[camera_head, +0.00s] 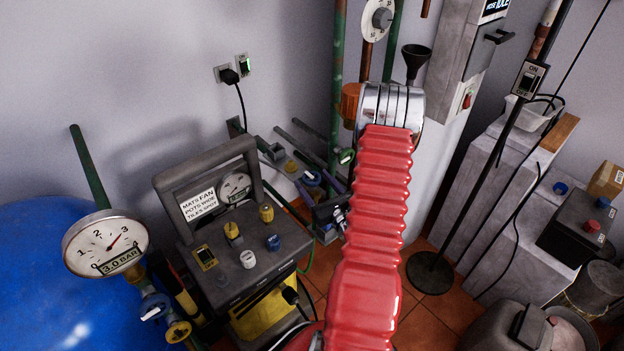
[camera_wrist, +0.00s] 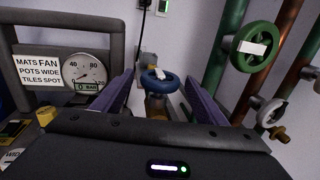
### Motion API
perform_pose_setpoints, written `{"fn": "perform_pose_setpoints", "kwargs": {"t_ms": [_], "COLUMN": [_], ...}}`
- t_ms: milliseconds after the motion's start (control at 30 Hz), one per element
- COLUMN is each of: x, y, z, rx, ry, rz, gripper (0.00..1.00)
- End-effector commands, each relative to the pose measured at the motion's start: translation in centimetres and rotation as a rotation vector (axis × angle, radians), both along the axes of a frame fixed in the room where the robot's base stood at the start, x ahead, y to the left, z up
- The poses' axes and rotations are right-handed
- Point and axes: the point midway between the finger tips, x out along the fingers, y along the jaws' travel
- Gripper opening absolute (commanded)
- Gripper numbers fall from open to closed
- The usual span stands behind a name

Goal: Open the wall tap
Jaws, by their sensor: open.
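A tap with a round blue handwheel (camera_wrist: 159,83) and a brass-coloured body shows in the wrist view, low near the wall; a white tag sits on the wheel. My gripper (camera_wrist: 160,92) is open, with one purple finger on each side of the tap in that view. I cannot tell whether either finger touches it. In the head view the blue wheel (camera_head: 312,178) shows just beyond my gripper (camera_head: 320,188), left of my red-sleeved arm. The tap's lower part is hidden by my gripper body.
A green handwheel (camera_wrist: 257,47) and a white wheel (camera_wrist: 271,112) are on pipes to the right. A grey machine with a dial and sign (camera_head: 214,190) stands close on the left. A socket with a black plug (camera_head: 228,75) is on the wall. A blue tank (camera_head: 55,265) fills the lower left.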

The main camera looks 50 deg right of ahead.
Motion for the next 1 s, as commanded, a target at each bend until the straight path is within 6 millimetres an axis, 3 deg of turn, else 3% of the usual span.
{"fn": "perform_pose_setpoints", "kwargs": {"t_ms": [200,500,1000], "x": [1.7,1.8,1.8], "y": [-0.5,-0.6,-0.6], "z": [0.0,0.0,0.0], "rx": [-0.001,0.000,0.000], "ry": [-0.001,0.000,0.000], "rz": [0.000,0.000,-0.001], "gripper": [0.66,0.66,0.31]}}
